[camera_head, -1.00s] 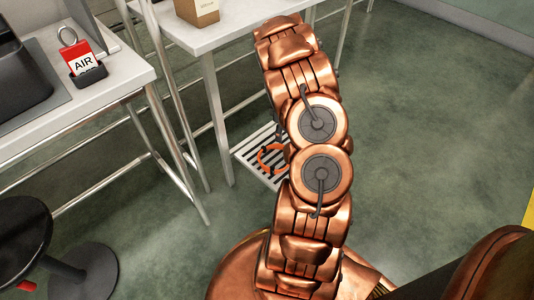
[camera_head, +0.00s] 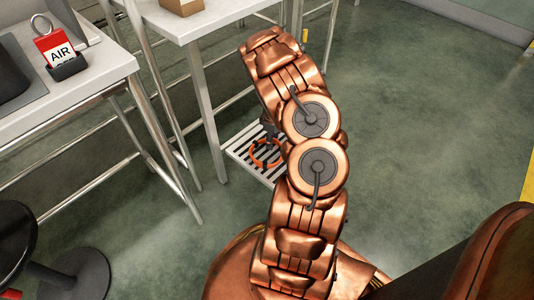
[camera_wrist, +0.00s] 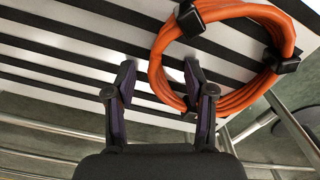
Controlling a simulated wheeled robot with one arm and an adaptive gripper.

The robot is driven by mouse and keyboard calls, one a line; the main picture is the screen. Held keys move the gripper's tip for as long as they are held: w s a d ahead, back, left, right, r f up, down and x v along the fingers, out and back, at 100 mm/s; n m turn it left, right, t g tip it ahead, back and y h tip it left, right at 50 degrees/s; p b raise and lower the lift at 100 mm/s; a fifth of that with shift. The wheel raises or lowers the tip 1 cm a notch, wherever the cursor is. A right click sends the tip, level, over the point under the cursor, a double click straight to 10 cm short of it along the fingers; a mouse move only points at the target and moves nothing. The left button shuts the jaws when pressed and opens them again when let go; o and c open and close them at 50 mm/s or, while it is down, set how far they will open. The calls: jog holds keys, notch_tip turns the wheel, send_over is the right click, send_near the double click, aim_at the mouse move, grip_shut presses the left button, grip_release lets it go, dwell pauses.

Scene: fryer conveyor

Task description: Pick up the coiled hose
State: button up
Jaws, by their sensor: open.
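The coiled hose (camera_head: 264,166) is an orange ring lying on a white slatted rack (camera_head: 238,143) low under the table, partly covered by my arm in the head view. In the wrist view the hose (camera_wrist: 244,98) shows black ties around the coil and lies at upper right. My gripper (camera_wrist: 160,72) is open, its two dark fingers to either side of the coil's left part in the picture. The right fingertip overlaps the inside of the ring. I cannot tell whether the fingers touch the hose or are just above it. Nothing is held.
Metal table legs (camera_head: 213,135) stand left of the rack. A white table (camera_head: 205,25) with a cardboard box (camera_head: 184,6) is above. The green floor at right is clear.

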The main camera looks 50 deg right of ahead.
grip_shut()
jog(key=shift+r, duration=0.1)
dwell(0.5)
